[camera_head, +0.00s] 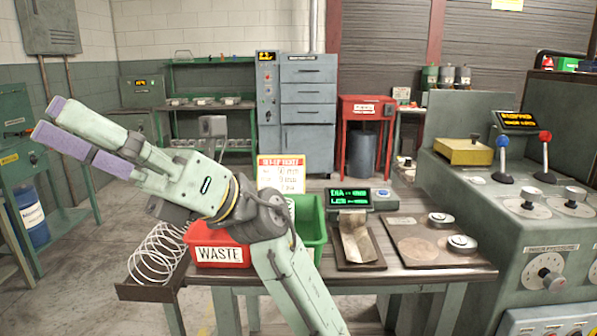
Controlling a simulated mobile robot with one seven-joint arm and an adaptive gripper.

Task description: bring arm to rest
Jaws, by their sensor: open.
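My gripper (88,140) is at the left of the view, raised above and to the left of the table. Its two purple-tipped fingers point up and left and stand apart, with nothing seen between them. My arm (285,280) comes up from the bottom centre, bends in front of the table and hides part of the red WASTE bin (218,254) and the green bin (310,222).
The table (430,255) carries a green-lit display (348,198) and a tray with a brownish piece. A wire coil (157,253) sits at its left end. A large control machine (540,205) stands at right. A green cabinet (30,160) stands at far left.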

